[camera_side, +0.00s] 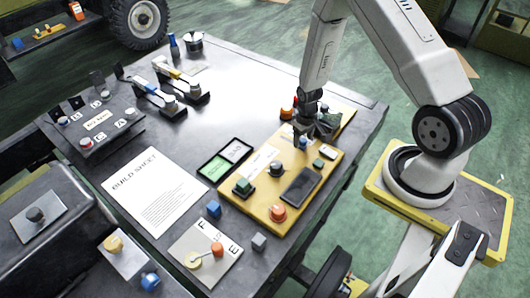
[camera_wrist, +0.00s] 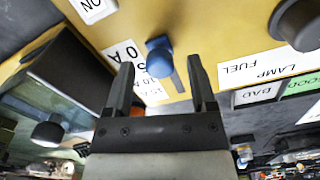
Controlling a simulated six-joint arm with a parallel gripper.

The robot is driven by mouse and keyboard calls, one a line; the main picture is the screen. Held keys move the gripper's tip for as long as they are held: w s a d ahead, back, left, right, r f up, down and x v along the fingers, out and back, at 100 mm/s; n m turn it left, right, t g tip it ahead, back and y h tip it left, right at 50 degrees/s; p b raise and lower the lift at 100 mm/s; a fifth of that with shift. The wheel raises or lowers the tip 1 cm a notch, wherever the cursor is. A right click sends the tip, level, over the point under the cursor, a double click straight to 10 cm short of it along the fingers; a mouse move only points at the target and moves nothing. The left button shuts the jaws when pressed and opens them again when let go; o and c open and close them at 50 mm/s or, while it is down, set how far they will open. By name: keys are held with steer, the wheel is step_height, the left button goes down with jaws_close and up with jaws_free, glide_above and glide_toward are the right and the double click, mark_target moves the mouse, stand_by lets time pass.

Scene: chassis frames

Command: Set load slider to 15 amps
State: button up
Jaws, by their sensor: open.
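The load slider's blue knob (camera_wrist: 159,58) sits on the yellow panel (camera_wrist: 190,20) beside a short grey slot (camera_wrist: 178,84). A white scale label (camera_wrist: 124,54) with partly hidden, upside-down amp marks lies next to it; the exact setting cannot be read. My gripper (camera_wrist: 160,72) is open, with one finger on each side of the knob in the wrist view. No contact shows. In the side view my gripper (camera_side: 318,126) is low over the panel's far part, close to the blue knob (camera_side: 303,142).
The panel also carries a dark screen (camera_side: 300,186), a red button (camera_side: 278,213), a black knob (camera_side: 277,168) and a green button (camera_side: 243,187). A build sheet (camera_side: 156,190) lies on the table to the left. LAMP and FUEL labels (camera_wrist: 265,66) are near the right finger.

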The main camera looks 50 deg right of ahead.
steer(key=shift+c, duration=0.2)
jaws_close()
stand_by(1.3)
